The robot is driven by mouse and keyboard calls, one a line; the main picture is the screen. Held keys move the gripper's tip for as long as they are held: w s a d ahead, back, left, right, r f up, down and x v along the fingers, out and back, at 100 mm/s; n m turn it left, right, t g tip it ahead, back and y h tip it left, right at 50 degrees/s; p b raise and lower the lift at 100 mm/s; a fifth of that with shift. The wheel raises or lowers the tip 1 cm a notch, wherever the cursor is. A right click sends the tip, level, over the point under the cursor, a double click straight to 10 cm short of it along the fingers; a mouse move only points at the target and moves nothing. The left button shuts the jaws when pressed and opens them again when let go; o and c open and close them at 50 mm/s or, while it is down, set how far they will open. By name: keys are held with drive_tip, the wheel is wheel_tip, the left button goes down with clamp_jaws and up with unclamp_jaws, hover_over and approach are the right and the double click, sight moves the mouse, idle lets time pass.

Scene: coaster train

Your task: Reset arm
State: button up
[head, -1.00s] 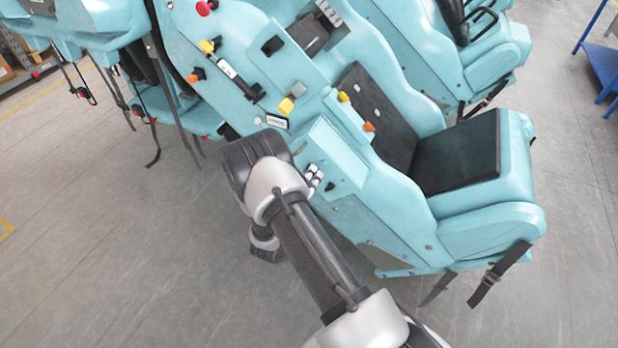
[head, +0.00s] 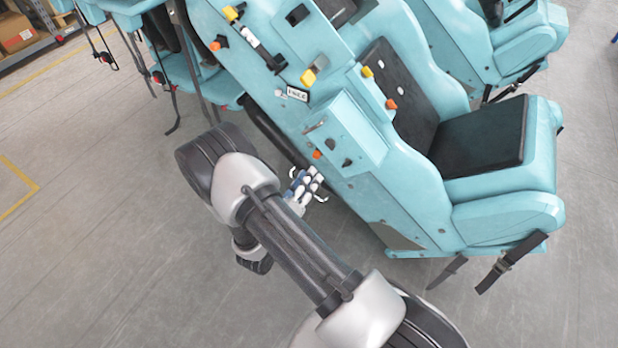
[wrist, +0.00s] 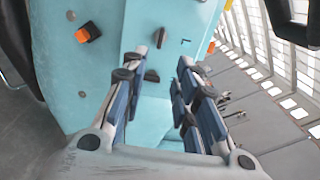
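My arm crosses the middle of the head view, bent at its grey and black joints. My gripper (head: 312,185) shows partly past the arm, close to the lower side of the teal coaster car (head: 410,205). In the wrist view my gripper (wrist: 168,85) has its two blue-padded fingers apart, with nothing between them. An orange knob (wrist: 88,34) and a dark knob (wrist: 152,75) sit on that panel. I cannot tell the exact distance from fingertips to panel.
The car's black seat (head: 482,138) is at the right, with black straps (head: 510,262) hanging below it. Another teal car (head: 515,45) stands behind. Shelves with boxes (head: 18,38) are at the far left. The grey floor (head: 90,240) is clear at the left.

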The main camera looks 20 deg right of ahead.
drive_tip(key=s+d+r+m+g+h, duration=0.1)
drive_tip(key=s+d+r+m+g, duration=0.35)
drive_tip(key=r+m, duration=0.3)
drive_tip(key=s+d+r+m+g, duration=0.35)
drive_tip(key=r+m+g, duration=0.3)
drive_tip(key=r, duration=0.25)
drive_tip(key=s+a+r+m+g+y, duration=0.25)
drive_tip(key=s+r+m+y, duration=0.25)
drive_tip(key=s+m, duration=0.55)
drive_tip(key=s+a+r+m+t+y, duration=0.3)
drive_tip(key=a+m+y, duration=0.2)
drive_tip(key=a, duration=0.1)
drive_tip(key=s+a+r+m+t+y, duration=0.3)
drive_tip(key=s+a+m+t+y, duration=0.1)
drive_tip(key=a+m+y, duration=0.1)
drive_tip(key=shift+s+a+r+m, duration=0.15)
drive_tip(key=shift+a+r+m, duration=0.25)
drive_tip(key=shift+a, duration=0.35)
drive_tip(key=shift+d+f, duration=0.1)
